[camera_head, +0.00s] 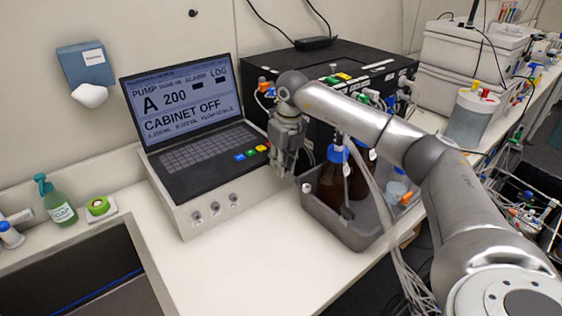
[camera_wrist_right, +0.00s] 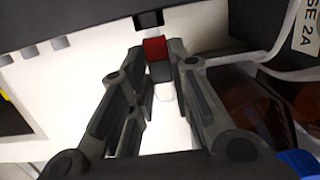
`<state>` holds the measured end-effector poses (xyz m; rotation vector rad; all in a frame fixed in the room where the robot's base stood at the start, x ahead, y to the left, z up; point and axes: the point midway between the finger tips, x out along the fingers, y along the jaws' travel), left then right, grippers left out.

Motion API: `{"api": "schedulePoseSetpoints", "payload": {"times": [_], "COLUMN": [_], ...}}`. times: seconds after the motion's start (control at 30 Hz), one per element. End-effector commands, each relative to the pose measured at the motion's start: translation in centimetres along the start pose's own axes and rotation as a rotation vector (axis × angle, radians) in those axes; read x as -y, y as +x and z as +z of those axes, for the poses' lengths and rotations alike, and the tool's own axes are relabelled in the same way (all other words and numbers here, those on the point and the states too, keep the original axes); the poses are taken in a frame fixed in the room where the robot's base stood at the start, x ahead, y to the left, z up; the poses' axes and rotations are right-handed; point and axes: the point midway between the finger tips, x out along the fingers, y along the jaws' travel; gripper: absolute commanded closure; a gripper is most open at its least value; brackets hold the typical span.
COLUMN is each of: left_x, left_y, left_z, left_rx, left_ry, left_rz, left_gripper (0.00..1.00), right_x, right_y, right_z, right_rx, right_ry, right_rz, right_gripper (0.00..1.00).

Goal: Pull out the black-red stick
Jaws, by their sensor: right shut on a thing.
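In the right wrist view, the black-red stick (camera_wrist_right: 155,49) is between the fingertips of my right gripper (camera_wrist_right: 157,62). Its red part is at the tips, with black parts above and below it. The fingers are shut on it. In the head view my right gripper (camera_head: 287,150) points down beside the front of the black box (camera_head: 340,82), between the laptop-like console and the grey bin. The stick is hidden there behind the gripper and arm. My left gripper is not in view.
A grey bin (camera_head: 345,228) with brown bottles (camera_head: 335,180) and tubing stands right of my gripper. The console with a screen (camera_head: 190,100) stands to the left. Green soap bottle (camera_head: 58,203) and sink are at far left. The white counter (camera_head: 245,255) in front is clear.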

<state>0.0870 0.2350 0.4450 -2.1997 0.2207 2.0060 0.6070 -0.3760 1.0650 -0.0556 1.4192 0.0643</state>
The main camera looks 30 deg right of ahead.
Motion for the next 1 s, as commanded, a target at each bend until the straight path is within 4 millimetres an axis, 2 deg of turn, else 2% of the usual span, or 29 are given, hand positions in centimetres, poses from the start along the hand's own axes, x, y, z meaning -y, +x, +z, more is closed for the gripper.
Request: {"api": "schedulePoseSetpoints", "payload": {"times": [0.67, 1.0], "left_x": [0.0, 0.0], "left_y": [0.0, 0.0], "left_z": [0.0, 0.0], "left_rx": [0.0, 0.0], "left_ry": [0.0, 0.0], "left_rz": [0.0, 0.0], "left_gripper": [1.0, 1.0], "right_x": [0.0, 0.0], "right_y": [-0.2, -0.2], "right_z": [-1.5, -1.6], "right_rx": [-0.001, -0.001], "right_ry": [0.001, 0.0], "right_rz": [0.001, 0.0], "right_gripper": [1.0, 1.0]}}
